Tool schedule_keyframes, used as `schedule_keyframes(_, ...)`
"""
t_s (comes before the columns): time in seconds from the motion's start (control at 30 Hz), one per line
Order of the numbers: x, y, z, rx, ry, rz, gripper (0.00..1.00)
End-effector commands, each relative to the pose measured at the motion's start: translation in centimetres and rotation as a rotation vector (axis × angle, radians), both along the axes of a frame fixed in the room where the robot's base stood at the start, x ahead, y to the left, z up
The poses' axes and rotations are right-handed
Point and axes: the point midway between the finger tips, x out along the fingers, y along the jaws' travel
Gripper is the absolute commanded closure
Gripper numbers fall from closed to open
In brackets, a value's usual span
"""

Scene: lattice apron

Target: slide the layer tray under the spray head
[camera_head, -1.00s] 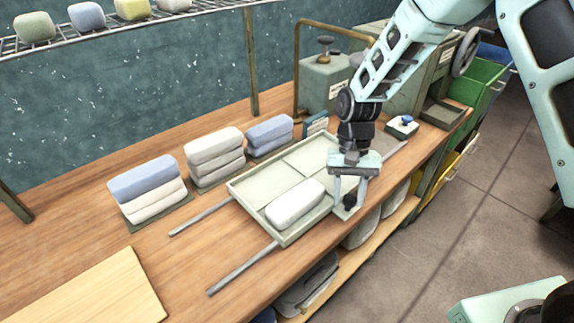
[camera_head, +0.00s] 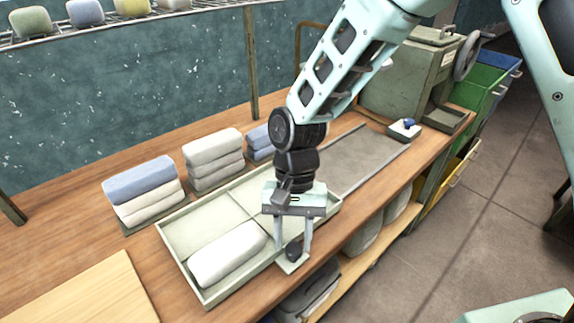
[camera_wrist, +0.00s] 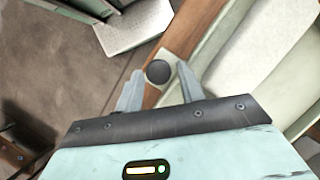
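The layer tray (camera_head: 180,240) is a shallow pale green tray with inner dividers, lying at the front middle of the bench. A white folded bundle (camera_head: 228,254) lies in its front left compartment. A dark round knob (camera_head: 293,250) stands on a tab at its front right; the wrist view shows the knob too (camera_wrist: 158,72). My gripper (camera_head: 292,246) points down with a finger on each side of the knob. In the wrist view narrow gaps show between fingers and knob. A brass pipe (camera_head: 298,42) shows behind my arm; no spray head can be made out.
Folded stacks, blue-topped (camera_head: 142,190) and grey (camera_head: 213,158), stand close behind the tray. A grey plate between rails (camera_head: 365,158) lies bare to the right.

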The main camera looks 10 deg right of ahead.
Motion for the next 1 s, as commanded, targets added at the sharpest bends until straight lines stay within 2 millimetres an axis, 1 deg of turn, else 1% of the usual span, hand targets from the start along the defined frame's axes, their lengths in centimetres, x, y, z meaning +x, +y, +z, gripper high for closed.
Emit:
schedule_keyframes(0.03,0.7,-0.1,1.1,0.002,-0.008,-0.005,0.61)
schedule_keyframes(0.1,1.1,-0.3,2.3,0.002,-0.007,-0.005,0.61)
schedule_keyframes(0.83,6.3,-1.4,14.9,0.0,-0.004,-0.004,0.61)
schedule_keyframes(0.87,6.1,-1.4,15.2,0.001,-0.005,0.004,0.61)
schedule_keyframes(0.9,5.3,-1.4,15.2,0.007,-0.016,0.029,0.61)
schedule_keyframes(1.0,4.4,-1.5,15.2,0.023,-0.039,0.071,0.61)
